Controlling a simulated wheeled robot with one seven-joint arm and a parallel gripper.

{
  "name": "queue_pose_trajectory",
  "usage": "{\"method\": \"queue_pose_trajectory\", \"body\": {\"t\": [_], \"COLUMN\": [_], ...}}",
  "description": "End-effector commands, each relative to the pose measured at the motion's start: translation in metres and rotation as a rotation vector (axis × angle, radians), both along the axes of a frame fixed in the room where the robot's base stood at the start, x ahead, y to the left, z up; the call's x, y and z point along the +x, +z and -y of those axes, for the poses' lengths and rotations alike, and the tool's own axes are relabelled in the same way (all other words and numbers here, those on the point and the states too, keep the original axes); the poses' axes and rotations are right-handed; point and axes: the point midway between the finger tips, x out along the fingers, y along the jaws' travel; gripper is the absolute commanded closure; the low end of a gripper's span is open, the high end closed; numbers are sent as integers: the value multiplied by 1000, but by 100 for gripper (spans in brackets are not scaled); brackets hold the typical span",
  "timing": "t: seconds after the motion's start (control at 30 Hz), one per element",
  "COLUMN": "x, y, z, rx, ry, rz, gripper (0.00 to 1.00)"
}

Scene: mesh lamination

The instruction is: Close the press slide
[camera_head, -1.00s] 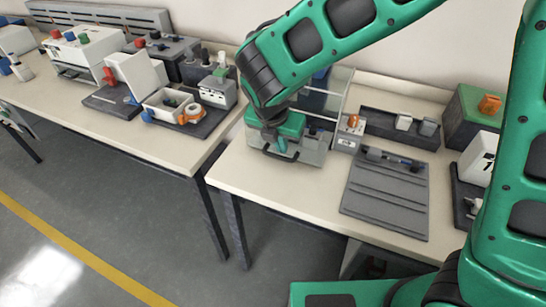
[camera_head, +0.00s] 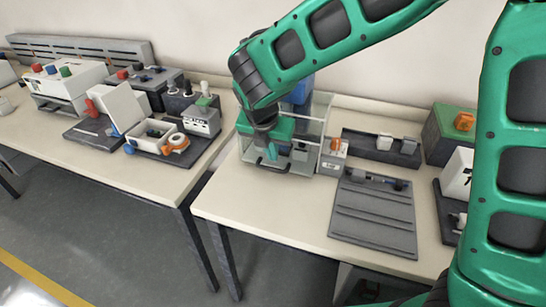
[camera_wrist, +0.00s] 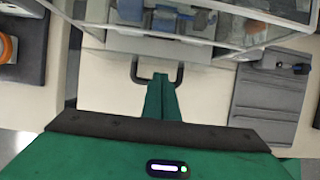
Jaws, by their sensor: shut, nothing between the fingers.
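The press is a clear-walled enclosure (camera_head: 315,125) at the left end of the right-hand table, with blue and grey parts inside. It also shows at the top of the wrist view (camera_wrist: 262,12). The slide has a grey front (camera_wrist: 150,43) with a dark U-shaped handle (camera_wrist: 178,76). The slide front sits close against the enclosure in the wrist view. My gripper (camera_head: 266,155) is in front of the press. Its green fingers (camera_wrist: 160,76) are shut and empty, with their tips over the handle's opening. I cannot tell whether they touch it.
A long dark tray (camera_head: 358,143) lies behind. A gap separates this table from the left table, which holds a white tray (camera_head: 155,130). The front table strip is clear.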

Motion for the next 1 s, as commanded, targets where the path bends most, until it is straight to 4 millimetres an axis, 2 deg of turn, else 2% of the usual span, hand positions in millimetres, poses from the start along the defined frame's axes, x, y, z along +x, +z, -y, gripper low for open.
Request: {"method": "queue_pose_trajectory", "body": {"t": [0.3,0.5,0.77,0.87,1.0], "x": [-64,-94,-108,-105,-96], "y": [-1,-1,2,10,30], "z": [-27,-40,-44,-36,-14], "rx": [-1,-1,-1,-4,-9], "ry": [5,4,0,0,0], "rz": [0,0,3,8,15], "gripper": [100,100,100,100,100]}}
